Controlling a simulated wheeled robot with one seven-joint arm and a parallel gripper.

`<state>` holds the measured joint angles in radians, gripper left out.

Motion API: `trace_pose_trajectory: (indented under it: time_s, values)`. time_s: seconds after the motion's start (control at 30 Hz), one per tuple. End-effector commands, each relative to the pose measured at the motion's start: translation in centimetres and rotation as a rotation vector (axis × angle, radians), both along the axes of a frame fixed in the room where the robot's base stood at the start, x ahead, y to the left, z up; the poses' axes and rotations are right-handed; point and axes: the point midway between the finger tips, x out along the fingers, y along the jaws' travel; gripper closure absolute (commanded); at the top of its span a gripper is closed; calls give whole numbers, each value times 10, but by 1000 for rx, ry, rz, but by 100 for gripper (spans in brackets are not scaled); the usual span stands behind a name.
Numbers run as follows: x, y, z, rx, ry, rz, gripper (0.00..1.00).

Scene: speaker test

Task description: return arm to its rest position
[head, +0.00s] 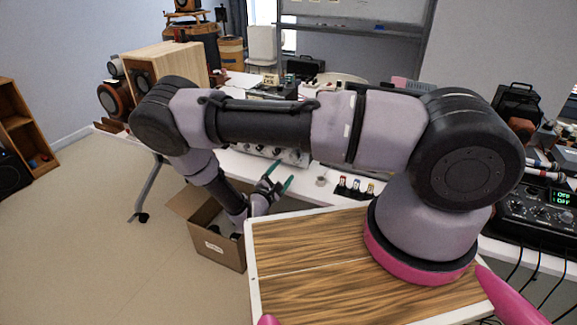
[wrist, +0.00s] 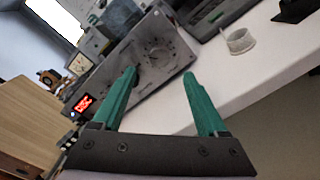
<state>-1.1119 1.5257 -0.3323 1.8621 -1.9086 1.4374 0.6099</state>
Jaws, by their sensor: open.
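My gripper (head: 278,186) has green fingers and hangs at the end of my arm, near the front edge of the white table, above and beside an open cardboard box. In the wrist view my gripper (wrist: 160,80) is open, with nothing between its fingers. The fingers point toward a grey device with a dial (wrist: 155,50) and a red lit display, which stands on the white table (wrist: 262,62). My arm is bent across the middle of the head view and hides part of the table.
The cardboard box (head: 222,250) stands on the floor below the gripper. A wooden speaker cabinet (head: 180,62) is at the table's far left. A roll of tape (head: 321,182) and small coloured jars (head: 355,187) lie near the front edge. Open floor (head: 90,240) is at left.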

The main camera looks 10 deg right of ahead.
Motion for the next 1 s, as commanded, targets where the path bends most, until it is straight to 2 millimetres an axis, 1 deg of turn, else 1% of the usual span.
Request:
trace_pose_trajectory:
  time_s: [0.1, 0.2, 0.6, 0.7, 0.77, 0.87, 0.97, 1.0]
  values:
    - [-11, 8, 0, 0, 1, 1, 24]
    - [-15, 11, 0, 0, 0, 0, 24]
    - [-16, 11, 0, 0, 0, -1, 24]
    - [-15, 10, 4, 10, -2, -18, 24]
    - [-13, 7, 13, 29, -4, -51, 24]
    - [-11, -1, 38, 91, -12, -156, 24]
    - [-11, -15, 73, 181, -15, -302, 24]
    - [-12, -21, 87, 221, -15, -363, 24]
